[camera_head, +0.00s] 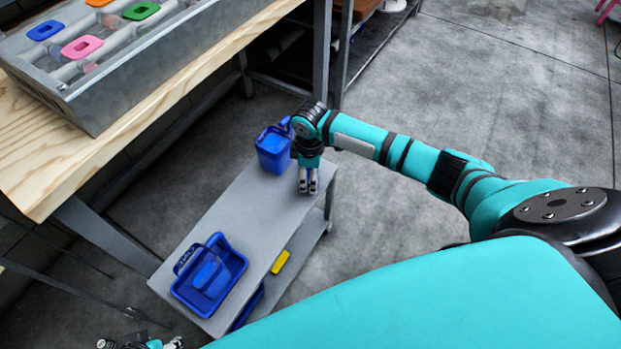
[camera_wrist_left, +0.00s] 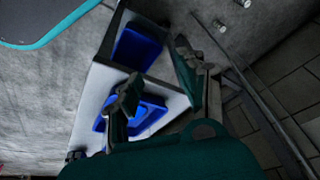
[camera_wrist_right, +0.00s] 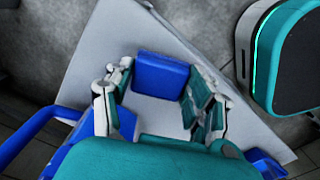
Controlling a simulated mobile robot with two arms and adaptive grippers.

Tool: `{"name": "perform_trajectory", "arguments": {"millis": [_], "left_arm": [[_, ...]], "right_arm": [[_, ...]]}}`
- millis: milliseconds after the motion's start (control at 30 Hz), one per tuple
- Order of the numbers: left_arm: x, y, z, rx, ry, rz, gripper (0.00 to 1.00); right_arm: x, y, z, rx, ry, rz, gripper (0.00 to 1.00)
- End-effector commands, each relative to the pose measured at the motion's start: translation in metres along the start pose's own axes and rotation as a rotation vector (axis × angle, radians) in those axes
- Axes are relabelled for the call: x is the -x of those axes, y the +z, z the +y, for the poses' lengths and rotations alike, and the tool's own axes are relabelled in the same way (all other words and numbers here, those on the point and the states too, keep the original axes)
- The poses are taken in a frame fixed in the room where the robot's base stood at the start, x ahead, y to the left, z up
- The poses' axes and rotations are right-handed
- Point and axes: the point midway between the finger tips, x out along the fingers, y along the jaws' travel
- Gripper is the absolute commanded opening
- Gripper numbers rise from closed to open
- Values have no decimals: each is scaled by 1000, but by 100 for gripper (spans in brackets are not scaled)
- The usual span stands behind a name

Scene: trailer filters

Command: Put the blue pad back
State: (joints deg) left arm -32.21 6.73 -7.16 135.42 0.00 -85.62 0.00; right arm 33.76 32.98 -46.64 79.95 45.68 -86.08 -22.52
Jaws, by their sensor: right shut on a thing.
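My right gripper (camera_head: 308,188) points down over the grey cart top, just right of the blue bucket (camera_head: 272,150). In the right wrist view a plain blue block, taken as the blue pad (camera_wrist_right: 160,75), sits between the fingers of the right gripper (camera_wrist_right: 158,92). The head view mostly hides it behind the fingers. A blue tray (camera_head: 235,268) with a blue piece inside sits at the cart's near end. My left gripper (camera_wrist_left: 157,65) is open and empty, its fingers wide apart; the head view cuts it off at the bottom edge (camera_head: 140,344).
The grey cart (camera_head: 225,215) has a lower shelf with a yellow item (camera_head: 280,262) and another blue container. A wooden bench (camera_head: 45,165) at left carries a grey box (camera_head: 110,110) with blue, orange, green and pink handled pieces. Open floor lies at upper right.

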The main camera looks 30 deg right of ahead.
Motion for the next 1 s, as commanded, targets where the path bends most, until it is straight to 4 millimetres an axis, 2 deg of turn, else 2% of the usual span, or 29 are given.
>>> {"name": "perform_trajectory", "arguments": {"millis": [133,467,500,667,1000], "left_arm": [[10,0,0,0,-1,5,40],[10,0,0,1,-1,4,40],[10,0,0,1,-1,4,40],[10,0,0,1,-1,4,40],[10,0,0,1,-1,4,40]], "right_arm": [[-8,0,0,0,1,0,30],[-10,0,0,0,1,-1,30],[-10,0,0,0,1,-1,58],[-10,0,0,0,1,0,79],[-6,0,0,0,2,1,79]]}}
